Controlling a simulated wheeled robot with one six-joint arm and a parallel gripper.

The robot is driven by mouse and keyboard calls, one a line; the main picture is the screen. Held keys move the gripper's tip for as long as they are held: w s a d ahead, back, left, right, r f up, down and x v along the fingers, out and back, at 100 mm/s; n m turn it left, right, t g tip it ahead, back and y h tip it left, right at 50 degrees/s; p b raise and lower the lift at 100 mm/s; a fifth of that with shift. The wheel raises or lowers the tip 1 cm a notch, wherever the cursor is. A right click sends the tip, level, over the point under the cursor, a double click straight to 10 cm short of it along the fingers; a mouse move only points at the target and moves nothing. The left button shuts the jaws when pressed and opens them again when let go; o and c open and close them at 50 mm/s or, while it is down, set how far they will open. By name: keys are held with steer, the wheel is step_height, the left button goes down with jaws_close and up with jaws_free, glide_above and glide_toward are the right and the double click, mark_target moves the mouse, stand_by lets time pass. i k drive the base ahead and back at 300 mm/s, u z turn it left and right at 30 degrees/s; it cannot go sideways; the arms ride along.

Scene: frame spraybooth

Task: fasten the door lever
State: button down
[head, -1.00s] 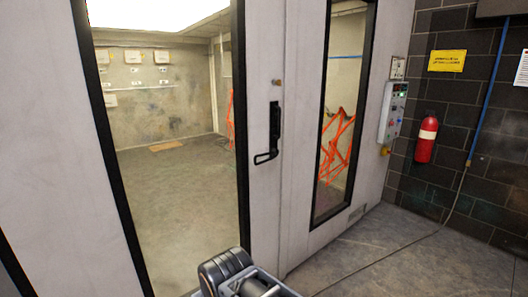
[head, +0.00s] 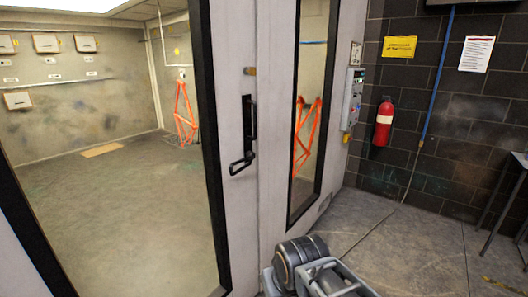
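The black door lever (head: 249,120) is on the narrow pale strip of the booth door (head: 232,75), right of its large window. It has an upright black part, and a bent arm at its lower end sticks out to the left. The door's edge meets the neighbouring wall panel (head: 272,120) at a vertical seam; I cannot tell whether the door is fully closed. My arm (head: 305,262) shows at the bottom, below and right of the lever and apart from it. My gripper is not in view.
A narrow window with an orange frame (head: 307,130) behind it is right of the door. A control box (head: 352,98), a red fire extinguisher (head: 383,122) and a blue pipe (head: 437,75) are further right. A dark-legged table (head: 505,195) stands at the right edge. Grey floor (head: 415,250) is clear.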

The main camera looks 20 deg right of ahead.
mark_target(241, 161)
steer(key=u, duration=0.05)
steer(key=i, duration=1.25)
steer(key=u, duration=0.7)
